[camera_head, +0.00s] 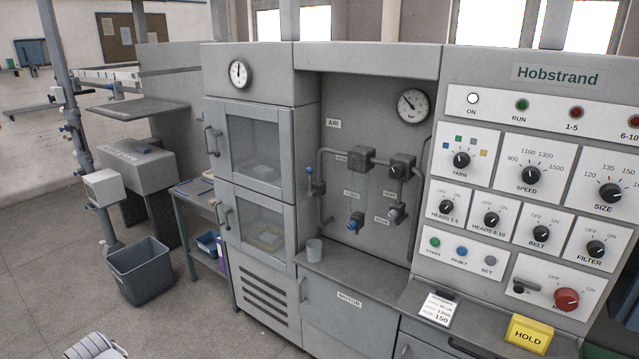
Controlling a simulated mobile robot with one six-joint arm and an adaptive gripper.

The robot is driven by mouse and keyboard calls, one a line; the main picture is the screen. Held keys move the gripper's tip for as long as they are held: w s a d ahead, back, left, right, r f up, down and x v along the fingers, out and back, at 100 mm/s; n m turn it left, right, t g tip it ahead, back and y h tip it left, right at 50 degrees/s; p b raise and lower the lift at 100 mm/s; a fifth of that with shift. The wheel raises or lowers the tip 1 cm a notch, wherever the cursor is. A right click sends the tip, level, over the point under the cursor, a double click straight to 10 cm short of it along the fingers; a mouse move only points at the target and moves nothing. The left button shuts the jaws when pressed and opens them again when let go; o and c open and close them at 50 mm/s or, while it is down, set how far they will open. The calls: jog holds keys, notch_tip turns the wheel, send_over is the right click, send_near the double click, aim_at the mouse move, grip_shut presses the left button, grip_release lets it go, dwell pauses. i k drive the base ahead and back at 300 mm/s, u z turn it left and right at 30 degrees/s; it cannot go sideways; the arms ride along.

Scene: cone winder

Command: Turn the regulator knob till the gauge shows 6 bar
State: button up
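The round white gauge (413,105) is at the upper right of the recessed air panel. Its dark needle points to the upper left; the numbers are too small to read. Below it, the regulator is a dark block on the grey pipe, with a black knob (397,171) on its front that has a light mark. A second dark block (361,157) sits to its left on the same pipe. My gripper is not in view, and nothing touches the knob or covers the gauge.
A grey cup (314,250) stands on the ledge under the panel. The control panel (485,100) on the right carries other knobs. A yellow HOLD sign (529,335) stands at the front. A grey bin (140,270) stands left on open floor.

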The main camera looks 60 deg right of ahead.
aim_at(397, 170)
jog(key=z, duration=1.85)
